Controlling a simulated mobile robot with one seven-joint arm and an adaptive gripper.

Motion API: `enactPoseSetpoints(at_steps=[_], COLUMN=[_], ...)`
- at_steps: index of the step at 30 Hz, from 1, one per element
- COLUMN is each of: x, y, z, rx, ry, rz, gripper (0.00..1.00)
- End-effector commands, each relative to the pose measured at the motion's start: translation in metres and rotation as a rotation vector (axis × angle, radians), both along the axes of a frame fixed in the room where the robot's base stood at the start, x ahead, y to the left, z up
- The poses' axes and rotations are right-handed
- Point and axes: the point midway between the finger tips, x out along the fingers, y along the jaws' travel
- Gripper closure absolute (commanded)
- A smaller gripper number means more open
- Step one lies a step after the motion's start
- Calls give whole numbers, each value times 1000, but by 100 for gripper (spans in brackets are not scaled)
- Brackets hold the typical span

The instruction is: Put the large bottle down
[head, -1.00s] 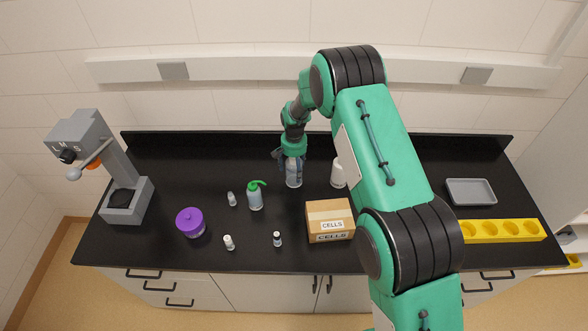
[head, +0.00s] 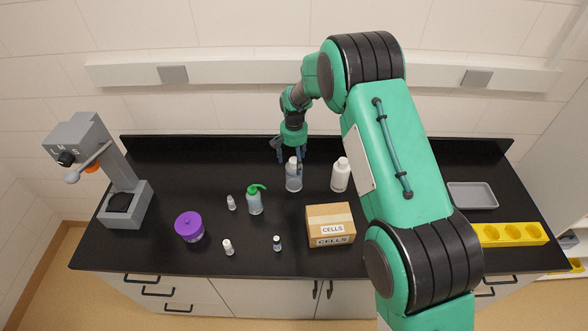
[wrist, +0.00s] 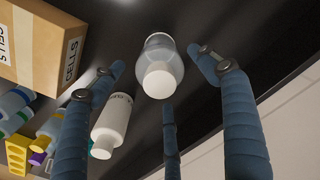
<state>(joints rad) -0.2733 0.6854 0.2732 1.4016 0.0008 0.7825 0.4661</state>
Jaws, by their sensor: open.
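The large bottle, clear with a white cap (head: 294,182), stands upright on the black bench top. In the wrist view the bottle (wrist: 162,62) shows cap-first between my spread fingers. My gripper (head: 292,158) is open, above and just behind the bottle in the head view. In the wrist view my gripper's blue fingers (wrist: 160,75) stand apart with gaps between them and the bottle. Nothing is held.
A white bottle (head: 340,175) stands close on the right, and a CELLS box (head: 330,222) in front. A grey tray (head: 472,195) and yellow rack (head: 512,234) are right.

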Motion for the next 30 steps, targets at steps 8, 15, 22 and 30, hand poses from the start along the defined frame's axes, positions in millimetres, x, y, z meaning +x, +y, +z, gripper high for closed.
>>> enactPoseSetpoints(at_steps=[8,15,22,30], x=[0,0,0,0], y=[0,0,0,0], z=[37,46,46,46], rx=[0,0,0,0], ry=[-1,1,1,1], rz=[0,0,0,0], gripper=[25,25,25,25])
